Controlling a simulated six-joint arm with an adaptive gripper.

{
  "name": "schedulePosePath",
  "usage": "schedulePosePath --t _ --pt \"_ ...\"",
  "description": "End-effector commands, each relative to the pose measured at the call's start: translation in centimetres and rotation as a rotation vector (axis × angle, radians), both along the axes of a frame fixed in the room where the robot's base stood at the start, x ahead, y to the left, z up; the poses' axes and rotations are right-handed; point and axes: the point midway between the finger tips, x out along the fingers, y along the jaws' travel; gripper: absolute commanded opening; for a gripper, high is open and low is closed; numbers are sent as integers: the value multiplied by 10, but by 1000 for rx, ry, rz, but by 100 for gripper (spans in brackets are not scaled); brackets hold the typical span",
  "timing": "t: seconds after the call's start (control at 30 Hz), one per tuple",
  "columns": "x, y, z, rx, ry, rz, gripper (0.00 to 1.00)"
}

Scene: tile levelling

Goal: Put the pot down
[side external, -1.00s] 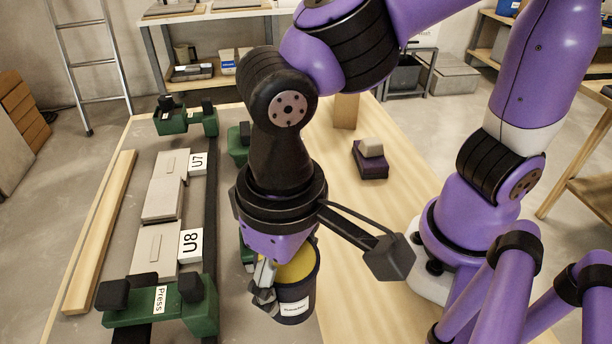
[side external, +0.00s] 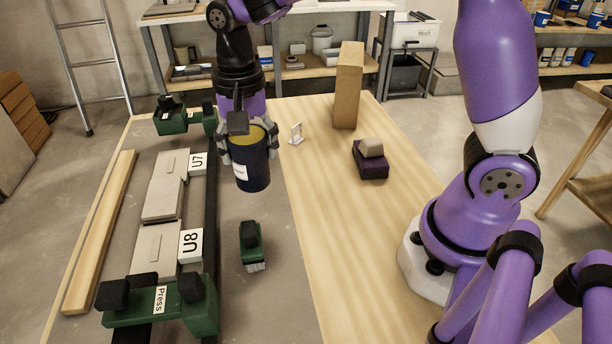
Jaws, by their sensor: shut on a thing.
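The pot (side external: 253,172) is a dark blue cylinder with a white label and a yellow inside. It is upright near the middle of the table. My gripper (side external: 250,145) is above and around its upper part, with silver fingers on both sides, shut on it. I cannot tell whether the pot's base touches the grey surface or hangs a little above it.
Grey tiles (side external: 162,200) marked U7 and U8 lie left, between green press blocks (side external: 160,310). A green brush (side external: 251,245) lies in front of the pot. A small white stand (side external: 296,133), wooden block (side external: 348,85) and purple block (side external: 370,160) stand right. The front wood area is clear.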

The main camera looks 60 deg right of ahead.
Motion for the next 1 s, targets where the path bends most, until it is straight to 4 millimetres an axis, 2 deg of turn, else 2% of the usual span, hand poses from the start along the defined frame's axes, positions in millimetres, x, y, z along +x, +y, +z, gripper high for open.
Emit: schedulePosePath --t 0.1,0.2,0.3,0.53,0.93,0.97,1.0 --pt "14 -19 -14 0 1 -2 22" --pt "21 -27 -21 1 -1 1 22" --pt "23 -30 -26 0 0 2 22" --pt "23 -30 -59 1 1 3 22" --pt "23 -29 -66 1 -1 4 22" --pt "23 -29 -66 1 -1 4 83" --pt "23 -29 -65 0 -1 4 100"
